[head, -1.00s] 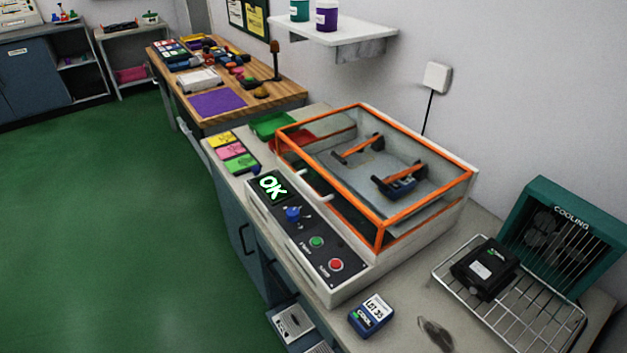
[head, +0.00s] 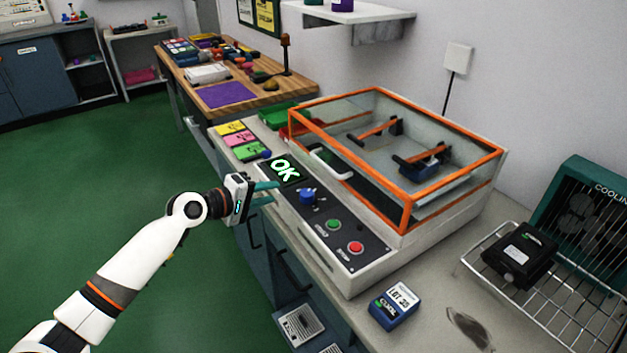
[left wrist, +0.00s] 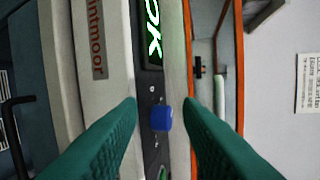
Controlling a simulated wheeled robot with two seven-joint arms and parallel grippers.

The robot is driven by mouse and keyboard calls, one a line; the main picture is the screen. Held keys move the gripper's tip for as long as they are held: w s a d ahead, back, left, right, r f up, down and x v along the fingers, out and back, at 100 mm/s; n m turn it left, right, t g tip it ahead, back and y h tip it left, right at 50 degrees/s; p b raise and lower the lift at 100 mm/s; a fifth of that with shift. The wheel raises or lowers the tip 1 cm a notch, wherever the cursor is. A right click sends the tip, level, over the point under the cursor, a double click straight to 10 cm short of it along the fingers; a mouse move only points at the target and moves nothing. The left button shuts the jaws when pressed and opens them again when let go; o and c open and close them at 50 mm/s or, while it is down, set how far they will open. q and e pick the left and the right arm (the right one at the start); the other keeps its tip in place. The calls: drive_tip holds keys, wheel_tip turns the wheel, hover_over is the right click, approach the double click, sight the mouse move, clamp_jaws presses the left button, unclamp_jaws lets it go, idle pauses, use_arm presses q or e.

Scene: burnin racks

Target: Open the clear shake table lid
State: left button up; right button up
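The clear shake table lid (head: 405,205) has an orange frame and sits shut on the shake table. A white handle (head: 330,164) is on its front side; what looks like this handle also shows in the left wrist view (left wrist: 220,98). Inside the lid are orange clamp bars and a small blue device. My left gripper (head: 268,192) is open and empty in front of the panel with the lit OK display, short of the handle. In the left wrist view its two green fingers (left wrist: 163,108) stand apart, with the blue knob seen between them. My right gripper is not in view.
The panel carries the blue knob (head: 307,196), a green button (head: 333,224) and a red button (head: 355,248). A blue LOT 35 unit (head: 394,306) lies on the counter. A wire rack (head: 545,285) with a black device stands at the right.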

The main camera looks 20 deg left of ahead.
sight(322, 165)
use_arm(q)
drive_tip(key=s+d+r+h, duration=0.2)
drive_tip(key=d+r+h, duration=0.1)
drive_tip(key=r, duration=0.5)
drive_tip(key=x, duration=0.8)
drive_tip(key=p+x, duration=0.1)
drive_tip(key=x, duration=0.3)
drive_tip(key=shift+f, duration=0.35)
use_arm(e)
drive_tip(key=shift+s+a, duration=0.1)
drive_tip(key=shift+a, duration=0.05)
use_arm(q)
clamp_jaws()
